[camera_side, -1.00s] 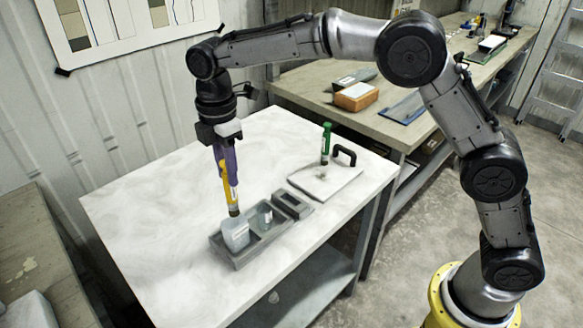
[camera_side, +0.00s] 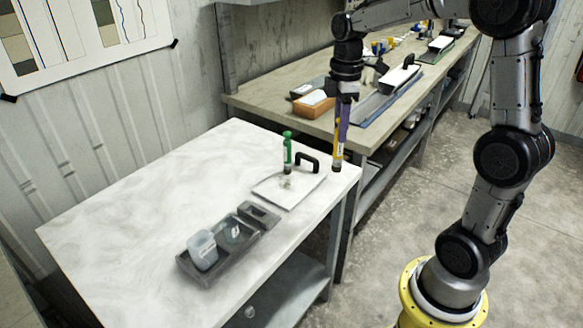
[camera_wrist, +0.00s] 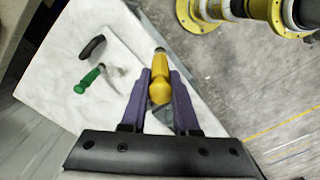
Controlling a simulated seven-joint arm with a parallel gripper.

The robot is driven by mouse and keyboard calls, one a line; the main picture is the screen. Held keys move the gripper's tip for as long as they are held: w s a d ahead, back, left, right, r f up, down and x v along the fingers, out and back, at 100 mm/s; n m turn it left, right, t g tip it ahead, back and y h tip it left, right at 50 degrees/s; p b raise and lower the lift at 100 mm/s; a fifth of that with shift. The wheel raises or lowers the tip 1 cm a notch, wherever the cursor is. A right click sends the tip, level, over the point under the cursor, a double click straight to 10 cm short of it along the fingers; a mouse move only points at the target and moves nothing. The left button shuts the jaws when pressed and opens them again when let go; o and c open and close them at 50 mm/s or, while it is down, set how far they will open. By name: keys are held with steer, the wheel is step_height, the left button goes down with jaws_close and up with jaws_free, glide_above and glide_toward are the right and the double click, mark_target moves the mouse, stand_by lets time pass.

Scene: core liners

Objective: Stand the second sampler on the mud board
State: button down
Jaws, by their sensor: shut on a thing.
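My gripper (camera_side: 341,112) is shut on a yellow sampler (camera_side: 338,150), which hangs upright with its dark tip down. In the side view it shows near the table's right edge, to the right of the mud board. In the wrist view the yellow sampler (camera_wrist: 159,84) sits between the purple fingers of my gripper (camera_wrist: 160,92). The white mud board (camera_side: 277,191) lies on the table with a black handle (camera_side: 307,161) at its far edge. A green sampler (camera_side: 287,152) stands upright on the board; it also shows in the wrist view (camera_wrist: 89,79).
A dark grey tray (camera_side: 222,268) holds a translucent cup (camera_side: 203,249) and another container (camera_side: 230,230) on the near part of the white table (camera_side: 130,205). The table's left and back area is clear. A workbench (camera_side: 265,97) stands behind, with an orange box (camera_side: 314,104).

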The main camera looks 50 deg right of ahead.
steer(key=shift+d+f, duration=0.15)
steer(key=shift+d, duration=0.15)
steer(key=w+d+f, duration=0.5)
steer(key=w+f, duration=0.7)
steer(key=shift+w+f, duration=0.3)
steer(key=shift+f, duration=0.2)
steer(key=c, duration=0.7)
jaws_free()
steer(key=shift+o, duration=0.2)
